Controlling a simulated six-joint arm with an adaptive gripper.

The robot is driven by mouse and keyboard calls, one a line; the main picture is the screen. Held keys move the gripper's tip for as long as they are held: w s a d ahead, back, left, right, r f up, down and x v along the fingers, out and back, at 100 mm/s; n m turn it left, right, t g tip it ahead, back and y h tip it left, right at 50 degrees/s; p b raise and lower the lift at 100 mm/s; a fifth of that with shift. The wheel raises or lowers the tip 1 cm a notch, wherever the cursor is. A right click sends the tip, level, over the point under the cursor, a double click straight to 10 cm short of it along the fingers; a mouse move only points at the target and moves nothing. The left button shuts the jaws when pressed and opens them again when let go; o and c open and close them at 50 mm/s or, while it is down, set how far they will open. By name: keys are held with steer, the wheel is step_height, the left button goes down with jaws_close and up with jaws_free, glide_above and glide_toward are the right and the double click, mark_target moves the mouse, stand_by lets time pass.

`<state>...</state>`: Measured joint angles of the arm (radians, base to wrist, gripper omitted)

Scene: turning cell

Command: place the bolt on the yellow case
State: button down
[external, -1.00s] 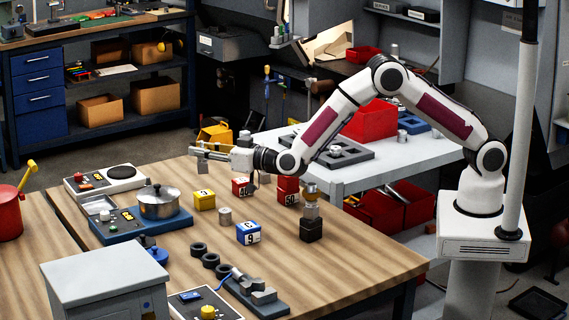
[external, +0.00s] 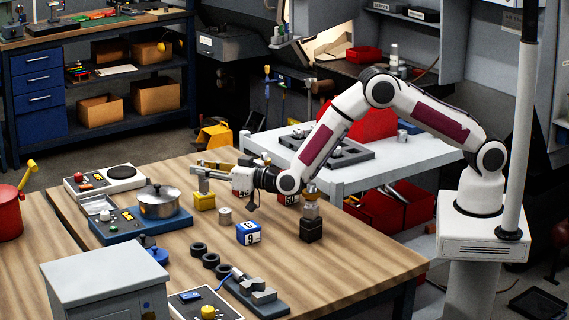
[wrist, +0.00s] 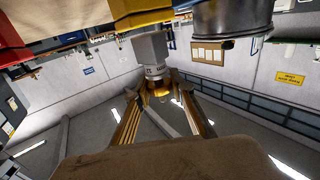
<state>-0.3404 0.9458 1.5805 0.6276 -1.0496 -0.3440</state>
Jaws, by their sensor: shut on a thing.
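The yellow case (external: 204,202) stands on the wooden table in the external view, to the right of the pot. My gripper (external: 202,172) is just above it, shut on a grey bolt (external: 203,186) that points down onto the case's top. In the wrist view the bolt (wrist: 150,47) is held between the fingertips of my gripper (wrist: 158,90), and its far end meets the edge of the yellow case (wrist: 140,15). Whether the bolt touches the case or sits a hair above it, I cannot tell.
A steel pot (external: 159,203) stands on a blue cooker to the left. A small grey cylinder (external: 224,215) and a blue case (external: 248,233) stand nearby. Red cases are partly behind my arm. A black block (external: 311,230) carries stacked parts. Clear wood lies at front right.

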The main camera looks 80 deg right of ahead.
steer(key=shift+f, duration=0.15)
steer(key=shift+f, duration=0.1)
steer(key=c, duration=1.7)
jaws_free()
steer(key=shift+f, duration=0.15)
steer(key=shift+s, duration=0.1)
steer(key=shift+s+a+r, duration=0.1)
steer(key=shift+s+r, duration=0.35)
steer(key=shift+r, duration=0.75)
steer(key=shift+s+a+r, duration=0.1)
steer(key=shift+s+r, duration=0.4)
steer(key=shift+r, duration=0.75)
steer(key=shift+s+a+r, duration=0.1)
steer(key=shift+s+r, duration=0.35)
steer(key=shift+r, duration=0.75)
